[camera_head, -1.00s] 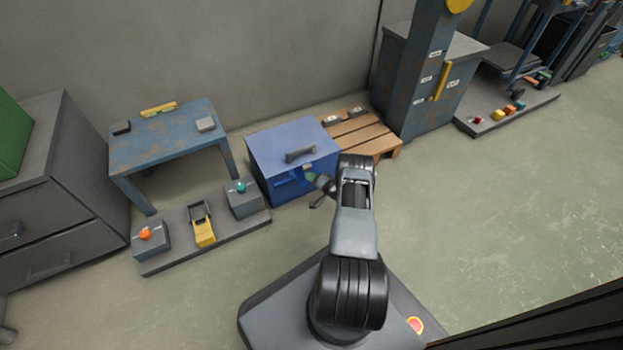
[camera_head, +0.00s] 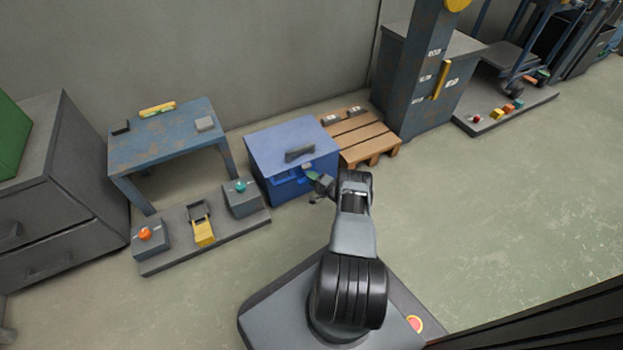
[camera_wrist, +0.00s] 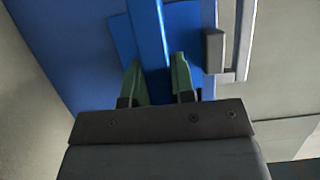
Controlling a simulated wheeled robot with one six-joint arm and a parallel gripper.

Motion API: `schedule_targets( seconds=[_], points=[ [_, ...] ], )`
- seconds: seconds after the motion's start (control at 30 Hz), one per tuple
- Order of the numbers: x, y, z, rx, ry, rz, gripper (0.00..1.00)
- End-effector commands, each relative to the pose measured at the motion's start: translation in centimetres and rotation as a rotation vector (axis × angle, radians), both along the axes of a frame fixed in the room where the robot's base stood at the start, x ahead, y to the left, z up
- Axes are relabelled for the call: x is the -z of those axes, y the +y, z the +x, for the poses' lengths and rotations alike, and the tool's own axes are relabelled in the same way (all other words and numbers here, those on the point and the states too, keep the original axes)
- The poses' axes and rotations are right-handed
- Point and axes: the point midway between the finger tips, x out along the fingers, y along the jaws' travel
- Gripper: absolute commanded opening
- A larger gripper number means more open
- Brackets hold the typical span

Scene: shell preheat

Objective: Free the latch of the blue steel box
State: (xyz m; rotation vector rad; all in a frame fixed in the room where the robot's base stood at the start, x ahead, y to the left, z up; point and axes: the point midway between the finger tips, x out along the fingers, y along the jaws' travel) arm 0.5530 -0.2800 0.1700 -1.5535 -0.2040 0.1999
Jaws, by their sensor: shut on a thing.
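The blue steel box (camera_head: 291,139) stands closed on the floor, with a dark handle (camera_head: 299,152) on its lid. My gripper (camera_head: 314,179) is at the right part of its front face. In the wrist view, the green fingers of my gripper (camera_wrist: 158,78) stand on either side of a bright blue bar (camera_wrist: 147,30), which seems to be the latch, and are shut on it. A grey handle-like part (camera_wrist: 215,50) lies just right of the fingers. The contact itself is small in the head view, and the bar's lower end is hidden between the fingers.
A wooden pallet (camera_head: 364,139) stands right behind the box. A blue table (camera_head: 165,140) and a grey plinth (camera_head: 160,265) with a yellow lever (camera_head: 203,232) are to the left. The floor (camera_head: 480,230) on the right is clear.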

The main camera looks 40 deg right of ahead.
Motion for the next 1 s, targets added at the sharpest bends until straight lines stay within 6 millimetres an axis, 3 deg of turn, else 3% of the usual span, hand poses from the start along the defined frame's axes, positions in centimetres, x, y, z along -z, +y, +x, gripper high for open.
schedule_targets(
  seconds=[0.4, 0.43, 0.67, 1.0],
  points=[
    [0.03, -0.07, -0.03, 0.004, 0.0, 0.01, 0.0],
    [0.03, -0.07, -0.03, 0.004, 0.0, 0.01, 0.24],
    [0.02, 0.0, 0.01, 0.001, 0.0, 0.008, 0.46],
    [-0.06, -0.11, -0.34, 0.002, 0.0, 0.007, 0.49]
  ],
)
